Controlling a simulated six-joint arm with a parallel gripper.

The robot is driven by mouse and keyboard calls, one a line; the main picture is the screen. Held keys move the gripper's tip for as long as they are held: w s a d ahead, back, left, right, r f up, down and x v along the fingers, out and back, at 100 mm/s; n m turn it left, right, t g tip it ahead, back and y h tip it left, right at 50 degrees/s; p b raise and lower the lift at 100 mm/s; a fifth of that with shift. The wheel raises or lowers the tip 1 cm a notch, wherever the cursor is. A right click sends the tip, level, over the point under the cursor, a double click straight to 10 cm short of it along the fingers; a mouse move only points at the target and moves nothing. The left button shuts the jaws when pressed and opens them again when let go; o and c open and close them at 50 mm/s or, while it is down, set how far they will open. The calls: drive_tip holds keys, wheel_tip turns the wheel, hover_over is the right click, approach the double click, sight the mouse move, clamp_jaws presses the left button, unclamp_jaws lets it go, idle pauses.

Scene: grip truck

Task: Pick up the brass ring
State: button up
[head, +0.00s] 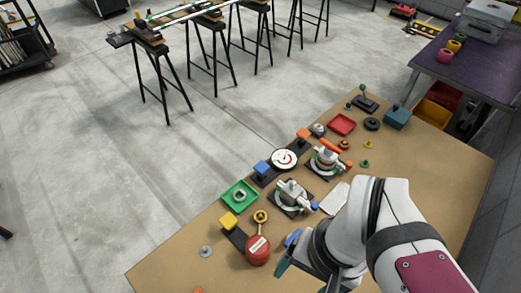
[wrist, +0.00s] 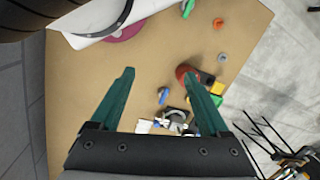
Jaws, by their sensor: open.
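A brass-coloured ring (head: 260,216) lies on the tan table in the head view, just above a red round object (head: 257,249) with a pale label. Whether the two are joined I cannot tell. My gripper (head: 284,263) is to the right of the red object, partly hidden by my own wrist. In the wrist view my gripper (wrist: 158,73) has its two teal fingers spread wide, with nothing held between them. The red object (wrist: 184,71) shows by the right fingertip there. I cannot make out the brass ring in the wrist view.
A yellow block (head: 228,220), a green tray (head: 240,195) and clamp-like fixtures (head: 291,196) stand close by. A grey washer (head: 206,251) lies at the left. A blue piece (head: 292,238) is beside my gripper. The table's (head: 165,268) front left is mostly bare.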

drive_tip(key=n+h, duration=0.2)
drive_tip(key=n, duration=2)
hover_over(261, 215)
drive_tip(key=s, duration=0.1)
wheel_tip(261, 215, down, 5)
drive_tip(key=f, duration=1.1)
drive_tip(key=w+f, duration=0.1)
drive_tip(key=f, duration=0.4)
drive_tip(key=shift+f, duration=0.15)
clamp_jaws()
